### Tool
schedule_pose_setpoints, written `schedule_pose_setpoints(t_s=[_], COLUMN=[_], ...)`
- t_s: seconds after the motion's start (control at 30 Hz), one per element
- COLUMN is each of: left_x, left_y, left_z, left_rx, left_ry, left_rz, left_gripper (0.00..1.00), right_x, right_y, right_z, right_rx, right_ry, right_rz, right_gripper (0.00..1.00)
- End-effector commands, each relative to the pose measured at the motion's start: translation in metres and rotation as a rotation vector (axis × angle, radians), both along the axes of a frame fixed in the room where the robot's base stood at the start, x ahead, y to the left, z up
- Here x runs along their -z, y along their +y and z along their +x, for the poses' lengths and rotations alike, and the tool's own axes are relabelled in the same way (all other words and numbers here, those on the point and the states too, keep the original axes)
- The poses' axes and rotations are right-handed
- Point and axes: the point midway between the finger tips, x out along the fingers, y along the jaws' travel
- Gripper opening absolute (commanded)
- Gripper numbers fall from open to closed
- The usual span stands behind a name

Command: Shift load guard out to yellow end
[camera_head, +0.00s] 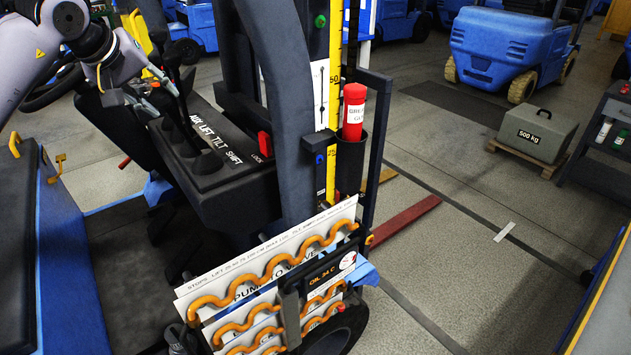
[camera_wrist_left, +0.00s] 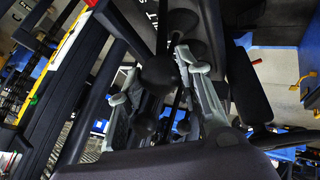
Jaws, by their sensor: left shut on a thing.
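The lever console (camera_head: 215,140) is black and lettered AUX, LIFT, TILT, SHIFT. Several dark levers (camera_head: 181,98) with knobs stand on it. My left gripper (camera_head: 155,76) reaches down from the upper left and is shut on one of them. In the left wrist view, the grey fingers of my left gripper (camera_wrist_left: 165,88) close around a dark lever knob (camera_wrist_left: 160,71); I cannot tell which lever it is. Beyond the mast are a dark upright frame (camera_head: 376,135) and a red fork (camera_head: 408,220); I cannot tell which part is the load guard. My right gripper is out of view.
A yellow scale (camera_head: 333,100) runs up the mast, beside a red cylinder (camera_head: 354,112). Panels with orange hoses (camera_head: 270,268) stand in front. Open floor lies between.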

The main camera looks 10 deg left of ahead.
Motion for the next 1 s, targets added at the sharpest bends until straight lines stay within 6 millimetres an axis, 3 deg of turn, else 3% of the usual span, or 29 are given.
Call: schedule_pose_setpoints(t_s=[0.43, 0.73, 1.0], left_x=[-0.003, -0.013, -0.011], left_y=[0.001, -0.029, -0.039], left_z=[0.002, 0.035, 0.048], left_rx=[-0.006, -0.003, -0.004], left_ry=[0.000, 0.001, -0.003], left_rz=[0.002, 0.002, 0.000], left_gripper=[0.17, 0.18, 0.18], right_x=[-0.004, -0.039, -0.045], right_y=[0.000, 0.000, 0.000], right_z=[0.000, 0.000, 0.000], right_rx=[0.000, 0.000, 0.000], right_ry=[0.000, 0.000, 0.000], right_rz=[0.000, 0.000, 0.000], right_gripper=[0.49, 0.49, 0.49])
